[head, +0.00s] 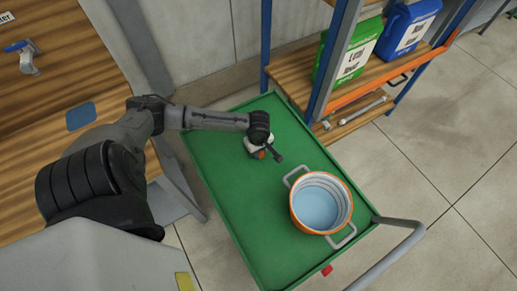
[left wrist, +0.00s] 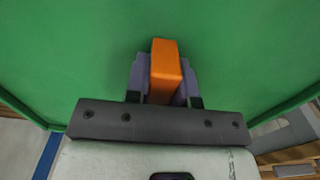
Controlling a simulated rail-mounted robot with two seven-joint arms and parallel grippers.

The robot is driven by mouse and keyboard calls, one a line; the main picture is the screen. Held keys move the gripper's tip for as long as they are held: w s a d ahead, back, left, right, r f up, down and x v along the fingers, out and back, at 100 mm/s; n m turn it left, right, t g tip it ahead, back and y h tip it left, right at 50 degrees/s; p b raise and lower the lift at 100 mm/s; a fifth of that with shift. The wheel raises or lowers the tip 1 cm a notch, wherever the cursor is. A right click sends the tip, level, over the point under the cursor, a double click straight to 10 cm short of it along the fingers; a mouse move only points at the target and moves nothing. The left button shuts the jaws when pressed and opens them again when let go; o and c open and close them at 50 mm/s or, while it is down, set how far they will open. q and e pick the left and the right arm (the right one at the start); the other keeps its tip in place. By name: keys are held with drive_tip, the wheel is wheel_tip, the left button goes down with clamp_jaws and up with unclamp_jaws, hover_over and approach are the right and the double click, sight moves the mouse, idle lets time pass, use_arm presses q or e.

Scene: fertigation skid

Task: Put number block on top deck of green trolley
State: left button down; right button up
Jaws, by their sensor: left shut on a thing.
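The number block is orange; its end shows between my left gripper's fingers (left wrist: 163,88) in the left wrist view, where the block (left wrist: 166,66) stands out against green. In the head view my left gripper (head: 264,152) is over the top deck of the green trolley (head: 225,165), and a bit of orange block (head: 260,155) shows beneath it. The left gripper is shut on the block. Whether the block touches the deck I cannot tell. No number is visible on it. My right gripper is not in view.
An orange pot (head: 298,215) with two handles and pale blue inside stands on the deck, right of the gripper. The trolley handle (head: 400,245) is at lower right. The deck's near left part is clear.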

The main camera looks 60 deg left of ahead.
use_arm(q)
drive_tip(key=c, duration=1)
unclamp_jaws()
